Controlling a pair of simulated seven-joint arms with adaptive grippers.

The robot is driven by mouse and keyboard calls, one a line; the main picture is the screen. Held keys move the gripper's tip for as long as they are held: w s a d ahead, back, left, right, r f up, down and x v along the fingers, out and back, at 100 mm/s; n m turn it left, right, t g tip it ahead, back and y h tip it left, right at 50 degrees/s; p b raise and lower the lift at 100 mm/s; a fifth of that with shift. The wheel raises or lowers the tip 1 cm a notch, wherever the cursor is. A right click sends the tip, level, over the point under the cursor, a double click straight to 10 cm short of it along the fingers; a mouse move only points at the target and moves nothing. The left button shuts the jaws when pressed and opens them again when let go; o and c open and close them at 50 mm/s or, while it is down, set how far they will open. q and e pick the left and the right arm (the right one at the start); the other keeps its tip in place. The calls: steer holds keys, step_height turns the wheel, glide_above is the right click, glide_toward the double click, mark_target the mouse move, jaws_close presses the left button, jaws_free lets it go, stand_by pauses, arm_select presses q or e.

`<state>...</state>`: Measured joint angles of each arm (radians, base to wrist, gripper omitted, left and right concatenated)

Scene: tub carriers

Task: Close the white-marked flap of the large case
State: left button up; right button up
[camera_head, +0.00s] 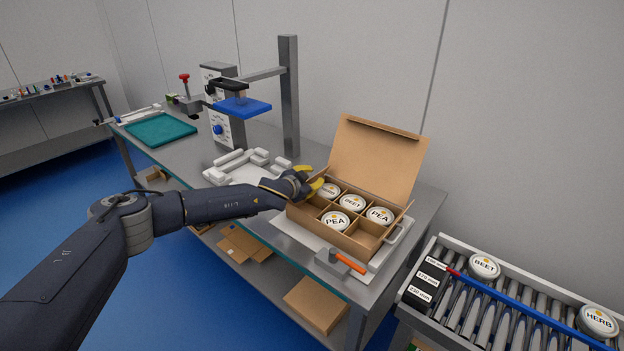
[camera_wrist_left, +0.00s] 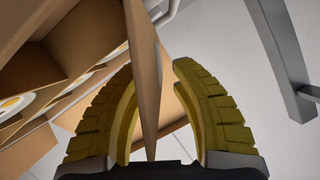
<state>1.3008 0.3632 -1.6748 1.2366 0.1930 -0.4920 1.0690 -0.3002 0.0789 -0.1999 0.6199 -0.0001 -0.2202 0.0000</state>
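The large brown cardboard case (camera_head: 345,243) stands on the bench, its broad lid panel (camera_head: 377,160) raised at the back. My left gripper (camera_head: 311,179) is at the case's left back corner. In the left wrist view its yellow fingers (camera_wrist_left: 157,75) stand apart on either side of a thin cardboard panel (camera_wrist_left: 145,70), with a gap at the right finger. My right gripper is out of view.
A grey device with a post (camera_head: 289,95) and blue plate (camera_head: 243,106) stands behind left. White foam pieces (camera_head: 245,166) lie left of the case. An orange-handled tool (camera_head: 350,262) lies in front. A roller conveyor (camera_head: 500,310) with tubs stands right.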

arm_select(q)
steer(key=shift+c, duration=0.3)
jaws_close()
stand_by(0.3)
